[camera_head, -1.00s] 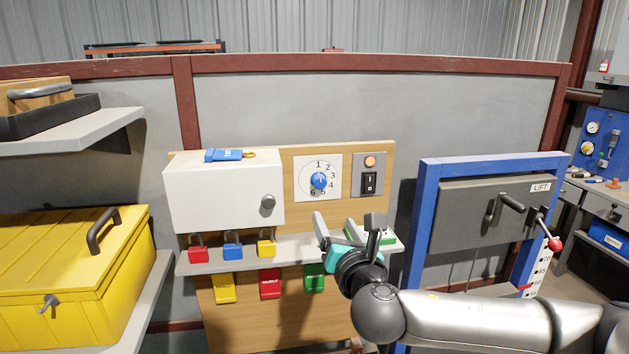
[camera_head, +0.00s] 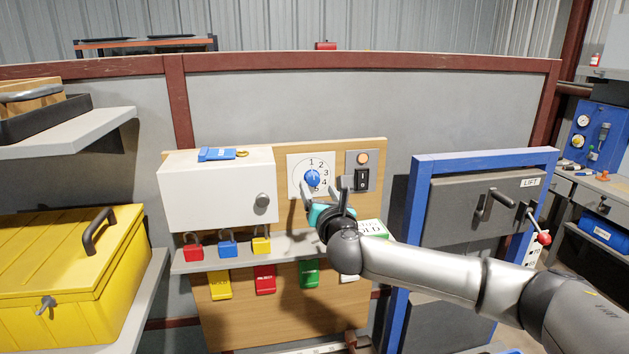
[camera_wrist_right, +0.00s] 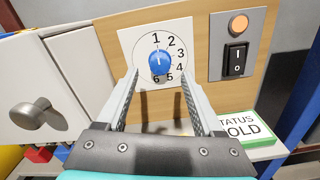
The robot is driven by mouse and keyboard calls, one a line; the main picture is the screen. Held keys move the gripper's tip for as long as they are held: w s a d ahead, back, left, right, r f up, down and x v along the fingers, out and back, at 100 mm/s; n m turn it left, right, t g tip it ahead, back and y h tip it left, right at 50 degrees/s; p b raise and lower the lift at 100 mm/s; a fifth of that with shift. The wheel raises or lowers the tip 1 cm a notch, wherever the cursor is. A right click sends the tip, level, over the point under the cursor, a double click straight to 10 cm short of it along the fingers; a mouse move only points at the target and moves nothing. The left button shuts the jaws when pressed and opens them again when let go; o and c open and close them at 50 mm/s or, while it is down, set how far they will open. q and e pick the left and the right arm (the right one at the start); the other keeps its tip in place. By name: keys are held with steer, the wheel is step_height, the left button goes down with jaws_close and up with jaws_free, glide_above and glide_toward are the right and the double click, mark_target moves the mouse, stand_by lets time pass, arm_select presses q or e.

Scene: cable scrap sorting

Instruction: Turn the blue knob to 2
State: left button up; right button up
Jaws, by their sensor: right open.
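The blue knob (camera_head: 312,178) sits on a white dial plate with numbers 1 to 6, on the wooden panel. In the right wrist view the knob (camera_wrist_right: 159,63) is near the top middle, and its white mark points up, roughly toward 1. My right gripper (camera_head: 326,189) is open and empty, just in front of and below the dial. In the right wrist view its fingertips (camera_wrist_right: 159,76) lie to the left and right of the knob's lower part, apart from it. In the head view the fingers hide the lower numbers. My left gripper is not in view.
A switch box with an orange lamp (camera_head: 362,158) is right of the dial. A white cabinet (camera_head: 215,200) with a round knob stands left. Below is a grey shelf (camera_head: 205,263) with padlocks and a green-and-white status sign (camera_wrist_right: 243,132). A blue-framed lift door (camera_head: 420,200) is right.

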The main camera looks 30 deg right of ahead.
mark_target(314, 181)
steer(key=shift+x, duration=2.45)
steer(key=shift+c, duration=0.4)
jaws_close()
